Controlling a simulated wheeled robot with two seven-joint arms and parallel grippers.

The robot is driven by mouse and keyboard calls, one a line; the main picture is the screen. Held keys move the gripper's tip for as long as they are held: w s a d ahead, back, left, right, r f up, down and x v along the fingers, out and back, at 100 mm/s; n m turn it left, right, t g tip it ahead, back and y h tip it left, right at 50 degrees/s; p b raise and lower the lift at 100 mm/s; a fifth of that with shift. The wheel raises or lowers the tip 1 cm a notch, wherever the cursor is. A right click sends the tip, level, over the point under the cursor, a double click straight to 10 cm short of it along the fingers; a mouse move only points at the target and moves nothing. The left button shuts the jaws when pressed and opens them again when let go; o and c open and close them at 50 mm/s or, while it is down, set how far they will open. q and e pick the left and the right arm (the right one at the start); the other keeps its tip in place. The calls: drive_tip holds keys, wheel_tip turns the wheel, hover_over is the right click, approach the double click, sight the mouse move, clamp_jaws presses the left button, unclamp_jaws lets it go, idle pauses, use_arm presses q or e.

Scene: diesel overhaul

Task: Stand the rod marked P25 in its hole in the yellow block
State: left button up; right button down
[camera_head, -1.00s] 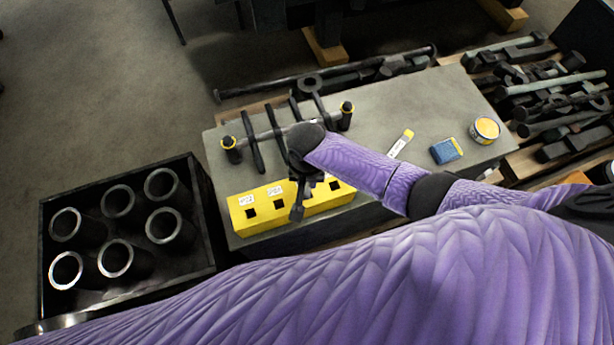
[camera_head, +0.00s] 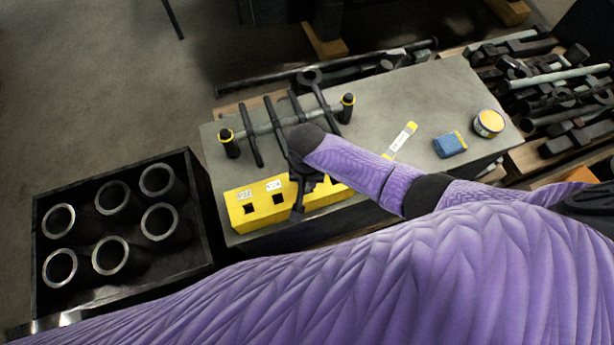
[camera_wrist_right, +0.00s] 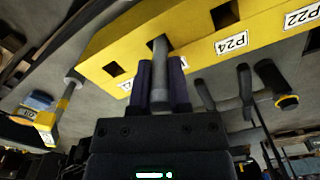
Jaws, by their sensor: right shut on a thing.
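The yellow block (camera_head: 330,194) lies along the front edge of the grey bench, with square holes in its top and white labels. In the right wrist view the block (camera_wrist_right: 195,30) shows labels P24 (camera_wrist_right: 232,42) and P22 (camera_wrist_right: 299,17). My right gripper (camera_wrist_right: 161,85) is shut on a grey rod (camera_wrist_right: 159,72). The rod's far end is at a hole next to the P24 hole; I cannot tell how deep it sits. The rod's marking is hidden. In the head view my right gripper (camera_head: 301,190) covers that part of the block. My left gripper is not in view.
Dark rods (camera_head: 251,140) lean on a rack bar between two yellow-banded posts (camera_head: 346,108) behind the block. A labelled yellow-and-white stick (camera_head: 402,138), a blue box (camera_head: 450,144) and a round tin (camera_head: 488,123) lie to the right. A black crate (camera_head: 195,205) holds several cylinder sleeves.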

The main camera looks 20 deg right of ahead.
drive_tip(key=shift+f, duration=0.2)
drive_tip(key=shift+c, duration=2.4)
unclamp_jaws()
drive_tip(key=shift+r, duration=0.15)
wheel_tip(320, 180, up, 9)
drive_tip(key=p, duration=0.5)
drive_tip(key=shift+r+p, duration=0.1)
drive_tip(key=shift+p, duration=0.25)
drive_tip(key=shift+r, duration=0.3)
